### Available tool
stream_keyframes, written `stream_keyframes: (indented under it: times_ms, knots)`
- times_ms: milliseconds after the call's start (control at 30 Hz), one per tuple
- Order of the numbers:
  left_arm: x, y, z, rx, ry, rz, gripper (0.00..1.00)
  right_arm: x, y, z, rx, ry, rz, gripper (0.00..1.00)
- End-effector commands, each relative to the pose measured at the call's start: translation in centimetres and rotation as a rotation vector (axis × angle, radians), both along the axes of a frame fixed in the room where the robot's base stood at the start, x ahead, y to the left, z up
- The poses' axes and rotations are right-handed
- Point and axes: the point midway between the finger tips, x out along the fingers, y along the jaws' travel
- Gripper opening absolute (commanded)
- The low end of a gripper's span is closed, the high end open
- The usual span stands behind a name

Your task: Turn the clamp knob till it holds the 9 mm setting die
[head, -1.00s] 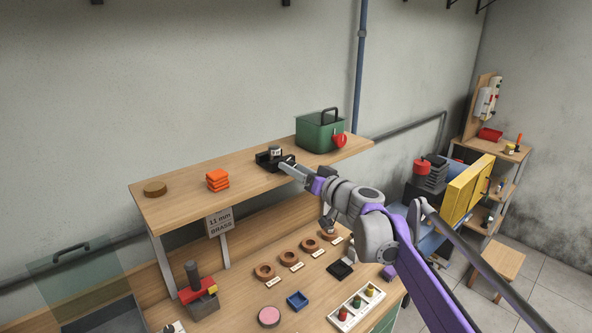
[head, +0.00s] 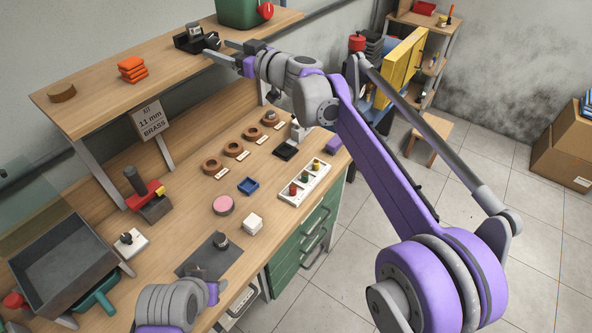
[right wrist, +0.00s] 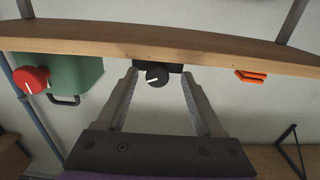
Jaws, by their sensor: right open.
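The black clamp (head: 190,41) stands on the raised wooden shelf, with a small grey cylinder (head: 195,31) on it; I cannot read its size. In the right wrist view, which is upside down, the clamp's round black knob (right wrist: 156,78) has a white line and faces me. My right gripper (head: 217,47) is open in front of the clamp. In the wrist view its fingers stand on either side of the knob, with gaps; I see no contact. My left gripper (head: 207,276) is low over the bench near a dark mat (head: 222,259); its jaw state is unclear.
On the shelf (head: 95,95), a green box (head: 236,12) with a red knob stands beside the clamp, and orange blocks (head: 131,68) lie farther left. A sign (head: 150,120) reads "11 mm BRASS". Several copper rings (head: 235,148) and a grey tray (head: 65,265) are on the bench.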

Motion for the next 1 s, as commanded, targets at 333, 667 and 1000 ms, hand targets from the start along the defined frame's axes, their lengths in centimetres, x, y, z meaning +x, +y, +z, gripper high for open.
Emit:
stream_keyframes:
  times_ms: [333,667,1000]
  knots:
    - [-0.2,0.0,-0.6,0.000,0.005,0.000,0.50,-4.4,-5.9,0.4,0.001,0.000,-0.004,0.69]
    - [-0.2,0.0,-0.6,0.000,0.005,0.000,0.50,-9.1,-8.6,-1.9,-0.053,0.103,0.013,0.69]
    - [-0.1,0.0,-0.3,0.000,0.003,0.000,0.50,-13.9,-10.5,-6.3,-0.139,0.276,-0.001,0.69]
